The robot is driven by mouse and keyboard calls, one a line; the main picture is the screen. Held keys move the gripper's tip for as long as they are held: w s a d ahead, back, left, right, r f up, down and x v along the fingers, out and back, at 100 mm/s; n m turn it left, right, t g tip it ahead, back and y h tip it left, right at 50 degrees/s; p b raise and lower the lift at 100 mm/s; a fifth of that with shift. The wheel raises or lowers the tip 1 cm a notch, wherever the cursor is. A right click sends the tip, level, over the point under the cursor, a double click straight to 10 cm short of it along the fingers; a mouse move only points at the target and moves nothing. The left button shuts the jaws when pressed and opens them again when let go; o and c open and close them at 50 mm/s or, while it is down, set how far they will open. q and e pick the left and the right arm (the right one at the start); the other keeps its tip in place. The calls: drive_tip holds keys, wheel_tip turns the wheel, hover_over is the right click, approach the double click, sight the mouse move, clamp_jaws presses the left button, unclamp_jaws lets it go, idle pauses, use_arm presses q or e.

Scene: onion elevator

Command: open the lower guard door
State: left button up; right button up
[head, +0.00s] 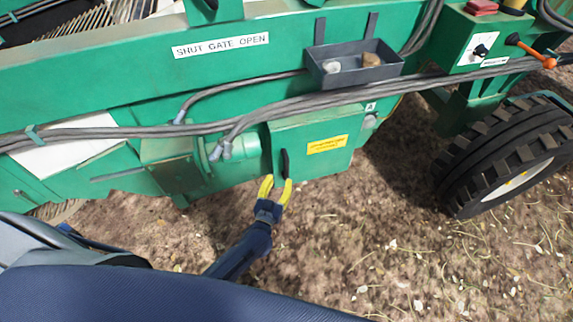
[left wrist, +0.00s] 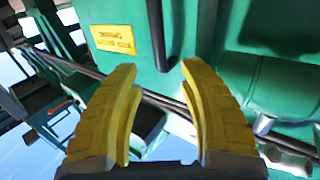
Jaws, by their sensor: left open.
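The lower guard door (head: 305,165) is a green panel on the machine's lower side and looks closed. It carries a yellow label (head: 327,145) and an upright black handle (head: 285,162) near its left edge. My left gripper (head: 276,182), with yellow fingers, is open at the handle's lower end. In the left wrist view, the handle (left wrist: 157,35) lines up with the gap between the open fingers of the left gripper (left wrist: 159,66), with the label (left wrist: 114,40) to its left. I cannot tell whether the fingers touch the handle. My right gripper is not in view.
Grey hoses (head: 250,112) run above the door. A grey tray (head: 353,72) with small lumps hangs higher up. A large black tyre (head: 505,155) stands at the right. Bare ground (head: 350,235) lies open in front of the door.

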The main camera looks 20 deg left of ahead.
sight(286, 167)
use_arm(q)
drive_tip(key=w, duration=0.8)
drive_tip(key=shift+w+d, duration=0.1)
drive_tip(key=shift+w, duration=0.2)
clamp_jaws()
